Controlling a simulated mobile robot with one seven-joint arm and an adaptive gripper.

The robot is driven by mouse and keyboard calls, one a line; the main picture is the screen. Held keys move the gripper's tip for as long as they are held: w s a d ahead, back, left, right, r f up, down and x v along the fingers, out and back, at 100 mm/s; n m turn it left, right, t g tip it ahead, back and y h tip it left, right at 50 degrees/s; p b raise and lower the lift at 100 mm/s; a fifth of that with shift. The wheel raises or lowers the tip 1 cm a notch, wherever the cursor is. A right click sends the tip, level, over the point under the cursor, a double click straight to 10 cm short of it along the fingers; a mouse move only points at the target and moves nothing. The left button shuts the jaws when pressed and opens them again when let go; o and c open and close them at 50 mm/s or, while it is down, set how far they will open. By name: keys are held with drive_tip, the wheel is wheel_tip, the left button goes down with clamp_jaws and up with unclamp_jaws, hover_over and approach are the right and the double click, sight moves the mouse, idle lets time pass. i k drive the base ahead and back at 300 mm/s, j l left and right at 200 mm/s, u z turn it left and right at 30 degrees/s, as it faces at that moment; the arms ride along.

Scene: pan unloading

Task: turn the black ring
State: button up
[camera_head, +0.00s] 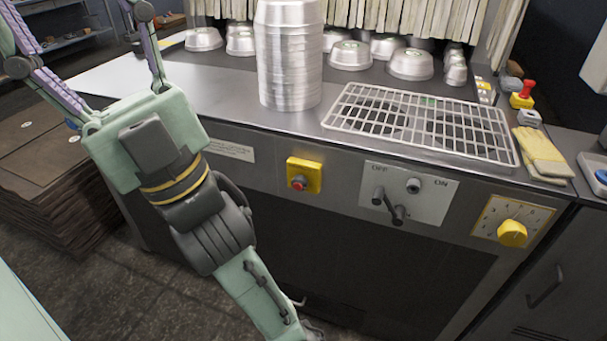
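A dark curved rim (238,194), which looks like the black ring, shows at the machine's front, just right of my wrist. Most of it is hidden behind my arm, so I cannot tell how it is turned. My gripper (75,22) is at the upper left. Its two long green and purple fingers stand wide apart and point up and away from the rim. Their tips reach the top edge of the picture. I see nothing held between them.
The machine front carries a yellow box with a red button (298,182), an OFF/ON lever plate (410,206) and a yellow dial (512,233). Above are a pan stack (288,55), a wire rack (420,122) and gloves (542,153). Brown sheets (40,150) are piled at left.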

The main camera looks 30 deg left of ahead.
sight(301, 180)
drive_tip(key=k+l+u, duration=0.1)
drive_tip(key=u, duration=0.4)
drive_tip(key=k+l+u, duration=0.15)
drive_tip(key=u, duration=0.3)
